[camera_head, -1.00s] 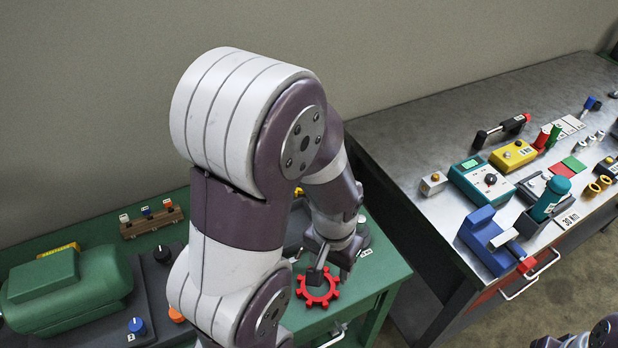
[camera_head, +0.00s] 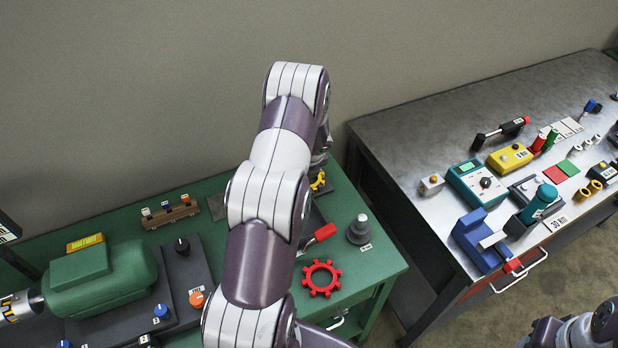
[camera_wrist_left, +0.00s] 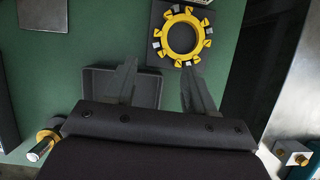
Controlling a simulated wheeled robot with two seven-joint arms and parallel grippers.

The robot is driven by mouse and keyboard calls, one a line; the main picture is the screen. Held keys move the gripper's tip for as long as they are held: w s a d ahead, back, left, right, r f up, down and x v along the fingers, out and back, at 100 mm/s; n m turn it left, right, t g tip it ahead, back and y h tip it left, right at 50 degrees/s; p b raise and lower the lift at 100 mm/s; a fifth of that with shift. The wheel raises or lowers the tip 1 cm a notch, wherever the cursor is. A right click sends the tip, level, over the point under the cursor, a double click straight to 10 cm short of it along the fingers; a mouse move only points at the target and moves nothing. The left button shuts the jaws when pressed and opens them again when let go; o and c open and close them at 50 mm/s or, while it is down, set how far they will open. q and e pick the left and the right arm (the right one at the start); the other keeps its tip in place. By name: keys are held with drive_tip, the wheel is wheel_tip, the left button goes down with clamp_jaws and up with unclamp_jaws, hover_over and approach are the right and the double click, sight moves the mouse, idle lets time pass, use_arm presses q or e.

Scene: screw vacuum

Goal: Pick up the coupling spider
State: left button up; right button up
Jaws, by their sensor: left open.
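A yellow toothed ring (camera_wrist_left: 181,37) with silver blocks between some of its teeth sits on a dark square plate in the left wrist view. Part of it shows in the head view (camera_head: 318,181) behind my arm. A red toothed ring (camera_head: 321,278) lies flat on the green bench near its front edge. Both are spider-shaped; I cannot tell which the task means. My left gripper (camera_wrist_left: 159,65) is open and empty, its fingertips just short of the yellow ring. In the head view it is hidden behind my arm. My right gripper is not in view.
A grey tray (camera_wrist_left: 148,90) lies beneath the left fingers. A red-handled tool (camera_head: 322,233) and a grey stepped part (camera_head: 360,230) are near the red ring. A green motor (camera_head: 110,278) stands left. A metal bench (camera_head: 420,140) with several tools is at right, across a gap.

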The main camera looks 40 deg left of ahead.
use_arm(q)
drive_tip(key=x, duration=0.6)
drive_tip(key=shift+w+a+f+p, duration=0.1)
drive_tip(key=shift+a+f+p, duration=0.2)
drive_tip(key=shift+p, duration=0.05)
drive_tip(key=shift+w+a+f+p, duration=0.1)
drive_tip(key=shift+a+f+p, duration=0.1)
drive_tip(key=shift+p, duration=0.15)
drive_tip(key=p+x, duration=0.1)
drive_tip(key=x, duration=0.2)
drive_tip(key=shift+w+a+f, duration=0.1)
drive_tip(key=shift+a+f, duration=0.1)
drive_tip(key=shift+w+a+f, duration=0.15)
drive_tip(key=shift+a+f, duration=0.05)
drive_tip(key=shift+f, duration=0.2)
drive_tip(key=shift+d+r, duration=0.1)
clamp_jaws()
